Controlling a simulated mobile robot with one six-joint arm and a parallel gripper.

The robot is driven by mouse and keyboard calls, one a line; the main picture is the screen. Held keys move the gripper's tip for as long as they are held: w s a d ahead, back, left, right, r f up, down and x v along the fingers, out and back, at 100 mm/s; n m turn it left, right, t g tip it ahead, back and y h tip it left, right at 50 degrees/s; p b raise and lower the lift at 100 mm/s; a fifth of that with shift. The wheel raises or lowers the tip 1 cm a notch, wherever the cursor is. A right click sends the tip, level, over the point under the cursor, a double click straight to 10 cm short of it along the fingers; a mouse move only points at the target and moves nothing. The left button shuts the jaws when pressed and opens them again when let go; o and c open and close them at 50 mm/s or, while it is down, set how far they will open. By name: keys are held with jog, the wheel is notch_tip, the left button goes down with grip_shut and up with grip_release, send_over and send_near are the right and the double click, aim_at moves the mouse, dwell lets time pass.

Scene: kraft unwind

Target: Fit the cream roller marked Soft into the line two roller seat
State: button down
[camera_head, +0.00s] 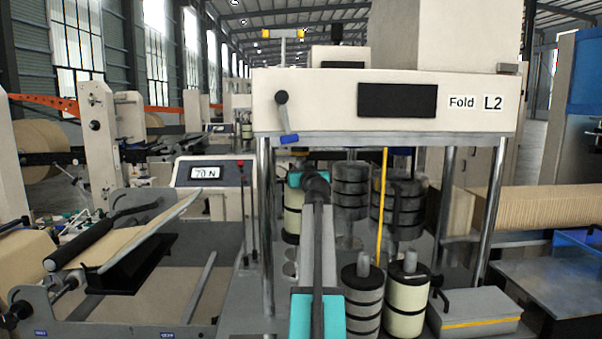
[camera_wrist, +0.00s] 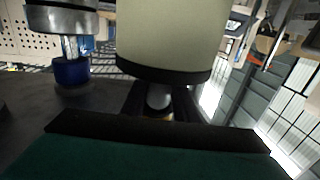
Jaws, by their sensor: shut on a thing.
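A cream roller (camera_head: 292,223) with dark end bands hangs upright below my gripper (camera_head: 309,181), under the left part of the machine marked Fold L2 (camera_head: 470,103). In the wrist view the roller (camera_wrist: 170,35) fills the top middle, and its metal end shaft (camera_wrist: 158,97) sits at the jaws of my gripper, which are shut on it. No Soft marking is readable. A pale metal round (camera_head: 290,254) shows just below the held roller; I cannot tell if they touch. My arm hides part of this area. A second cream roller (camera_head: 407,298) stands at the front right.
A dark grey roller (camera_head: 362,303) stands beside the second cream roller. Dark banded rollers (camera_head: 350,188) sit under the machine, right of my gripper. A yellow upright rod (camera_head: 381,205) and a steel post (camera_head: 265,200) are close by. A grey block (camera_head: 475,313) lies right.

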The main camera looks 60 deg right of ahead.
jog(key=shift+r+p+x, duration=0.15)
jog(key=shift+p+x, duration=0.1)
jog(key=shift+x, duration=0.5)
jog(key=shift+r+p+x, duration=0.1)
jog(key=shift+p+x, duration=0.15)
jog(key=shift+x, duration=0.5)
jog(key=shift+s+a+f+p, duration=0.1)
jog(key=shift+f+p, duration=0.2)
jog(key=shift+f, duration=0.55)
jog(key=c, duration=1.4)
grip_release()
jog(key=shift+f, duration=0.1)
jog(key=shift+s+a, duration=0.1)
jog(key=shift+a, duration=0.05)
jog(key=shift+b+v, duration=1.8)
jog(key=shift+v, duration=4.1)
